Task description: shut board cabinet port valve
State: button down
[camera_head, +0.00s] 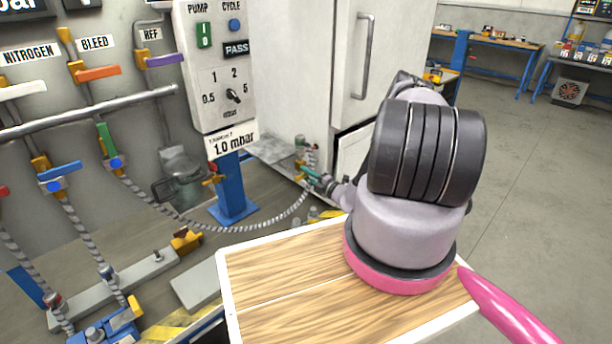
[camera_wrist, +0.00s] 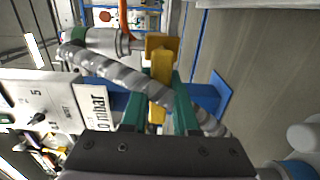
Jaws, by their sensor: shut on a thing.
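The white board cabinet (camera_head: 300,75) stands behind my arm in the head view. My gripper (camera_head: 313,176) is at that port. In the wrist view my green fingers (camera_wrist: 160,98) are on either side of a yellow valve handle (camera_wrist: 160,68) and shut on it. The grey ribbed hose (camera_wrist: 110,70) passes close by the handle. I cannot tell the valve's exact position.
The hose (camera_head: 230,227) sags across from the left wall panel. A blue post (camera_head: 232,190) and a red-handled valve (camera_head: 213,180) stand left of the port. A wooden top (camera_head: 285,290) lies below my arm. The floor at right (camera_head: 540,200) is clear.

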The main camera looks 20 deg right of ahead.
jog(key=shift+d, duration=0.1)
jog(key=c, duration=0.7)
grip_release()
jog(key=shift+s, duration=0.1)
jog(key=v, duration=1)
jog(key=shift+s, duration=0.35)
jog(key=shift+d, duration=0.1)
